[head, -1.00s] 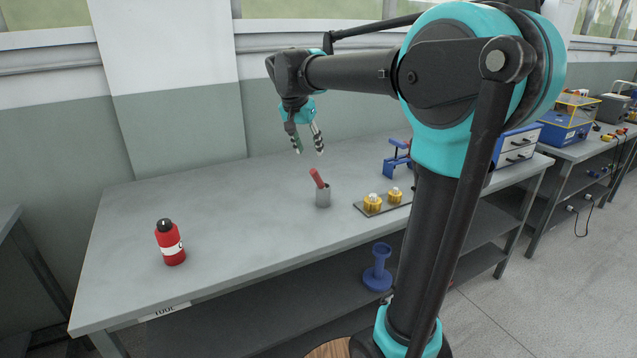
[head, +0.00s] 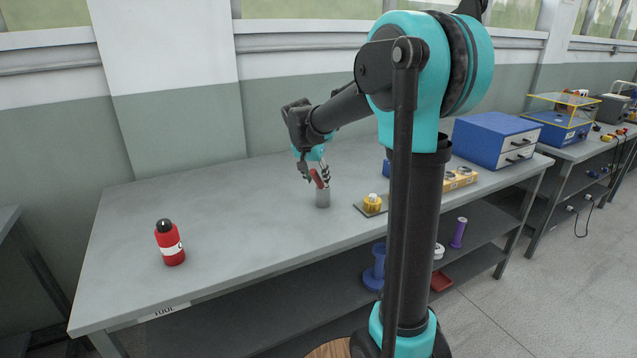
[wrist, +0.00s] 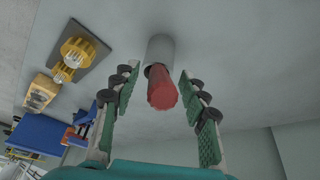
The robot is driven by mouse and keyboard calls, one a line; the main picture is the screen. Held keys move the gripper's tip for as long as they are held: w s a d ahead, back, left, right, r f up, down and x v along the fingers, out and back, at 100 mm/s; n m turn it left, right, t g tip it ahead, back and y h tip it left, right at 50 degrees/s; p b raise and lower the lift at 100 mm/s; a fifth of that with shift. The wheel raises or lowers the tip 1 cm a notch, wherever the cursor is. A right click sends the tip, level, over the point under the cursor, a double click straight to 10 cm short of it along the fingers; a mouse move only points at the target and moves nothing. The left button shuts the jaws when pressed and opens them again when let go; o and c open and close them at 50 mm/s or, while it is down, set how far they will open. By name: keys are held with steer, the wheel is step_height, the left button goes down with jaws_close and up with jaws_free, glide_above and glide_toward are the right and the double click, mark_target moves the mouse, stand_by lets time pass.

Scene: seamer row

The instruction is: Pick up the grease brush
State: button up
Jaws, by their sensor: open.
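The grease brush shows as a red handle (head: 318,179) standing up out of a grey metal cup (head: 323,197) on the workbench. In the wrist view the red handle (wrist: 161,90) points towards the camera, with the cup (wrist: 160,48) beyond it. My gripper (head: 315,178) is at the handle, just above the cup. In the wrist view the green-padded fingers of my gripper (wrist: 154,88) are open, one on each side of the handle, with visible gaps. The brush's lower end is hidden in the cup.
A red bottle (head: 170,242) stands on the bench at left. A dark plate (head: 366,209) with yellow fittings lies right of the cup. A blue drawer cabinet (head: 490,138) stands farther right. The bench between bottle and cup is clear.

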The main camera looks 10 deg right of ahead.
steer(key=shift+d+f, duration=0.1)
steer(key=shift+f, duration=0.2)
steer(key=shift+c, duration=0.6)
jaws_close()
steer(key=shift+r, duration=0.15)
